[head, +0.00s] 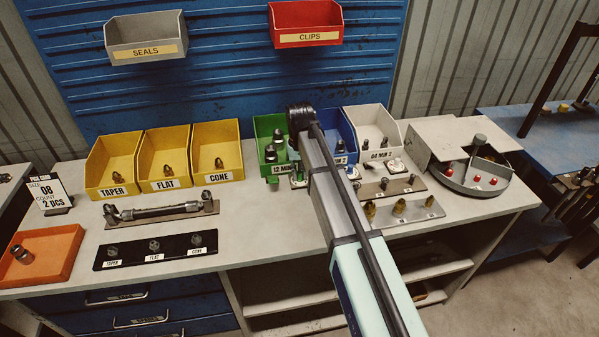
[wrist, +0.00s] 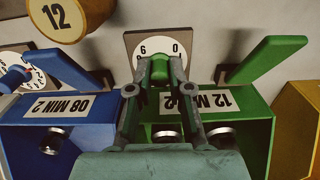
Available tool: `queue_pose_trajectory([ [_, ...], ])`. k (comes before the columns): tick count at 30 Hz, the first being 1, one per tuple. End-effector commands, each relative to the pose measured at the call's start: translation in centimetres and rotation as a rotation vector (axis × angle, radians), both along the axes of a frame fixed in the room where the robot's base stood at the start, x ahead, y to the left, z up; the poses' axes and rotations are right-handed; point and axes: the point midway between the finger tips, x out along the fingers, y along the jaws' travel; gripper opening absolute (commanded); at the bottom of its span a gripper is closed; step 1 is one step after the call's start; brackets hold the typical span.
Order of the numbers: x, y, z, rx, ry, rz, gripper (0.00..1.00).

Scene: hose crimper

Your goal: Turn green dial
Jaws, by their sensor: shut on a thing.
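The green dial (wrist: 160,70) stands on a pale round face with numbers on a square plate (wrist: 135,42), in the upper middle of the wrist view. My gripper (wrist: 163,66) is shut on the green knob, with one finger on each side of it. The green bin (wrist: 255,130) labelled 12 MIN 2 is beside the dial. In the head view the green bin (head: 262,127) stands at the back of the bench, partly hidden by my arm. My fingers cover part of the dial face, so its full reading is hidden.
The blue bin (wrist: 30,125) and its blue-knobbed dial (wrist: 14,76) are close on the left in the wrist view. In the head view, yellow bins (head: 112,187) are left and a white bin (head: 370,118) is right. A black rack (head: 135,252) lies in front.

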Motion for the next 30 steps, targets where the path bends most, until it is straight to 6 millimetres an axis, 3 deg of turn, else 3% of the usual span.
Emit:
queue_pose_trajectory([
  [9, 0.04, -0.02, -0.04, 0.000, 0.000, -0.120, 0.00],
  [23, 0.05, -0.03, -0.05, 0.000, 0.000, -0.138, 0.00],
  [24, 0.05, -0.03, -0.05, 0.000, 0.000, -0.137, 0.30],
  [25, 0.05, -0.03, -0.05, 0.000, 0.000, -0.137, 0.40],
  [26, 0.05, -0.03, -0.05, 0.000, 0.000, -0.137, 0.44],
  [30, 0.04, -0.03, -0.03, 0.000, 0.000, -0.137, 0.44],
])
